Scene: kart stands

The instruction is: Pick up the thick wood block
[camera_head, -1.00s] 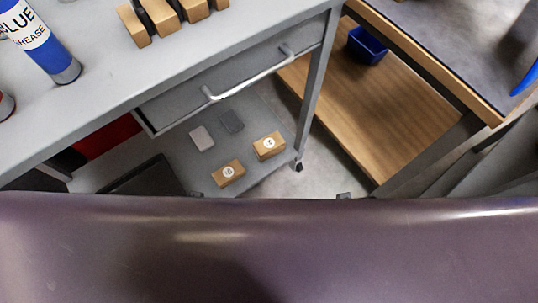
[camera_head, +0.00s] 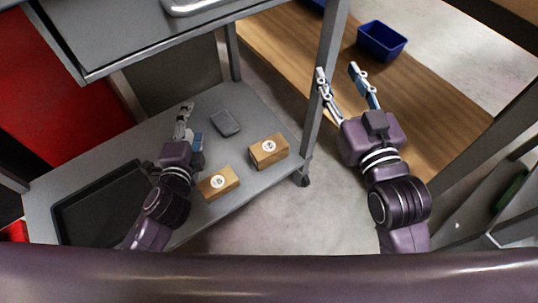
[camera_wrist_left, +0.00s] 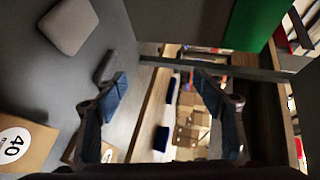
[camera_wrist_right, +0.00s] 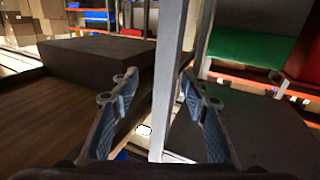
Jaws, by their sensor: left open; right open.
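Two light wood blocks with round white labels lie on the grey lower shelf in the head view: a left block (camera_head: 219,184) and a right block (camera_head: 269,151). The right one looks slightly thicker, but I cannot tell for sure. The left wrist view shows a block labelled 40 (camera_wrist_left: 22,145) at its left edge, cut off by the frame. My left gripper (camera_head: 191,123) is open and empty over the shelf, behind and left of the blocks. My right gripper (camera_head: 337,70) is open and empty beside the cart's upright post, away from the blocks.
A grey pad (camera_head: 225,123) lies behind the blocks. A black tray (camera_head: 75,222) is on the shelf's left. The upright post (camera_head: 322,85) stands between my right gripper and the shelf. A blue bin (camera_head: 382,41) sits on the wooden shelf at right.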

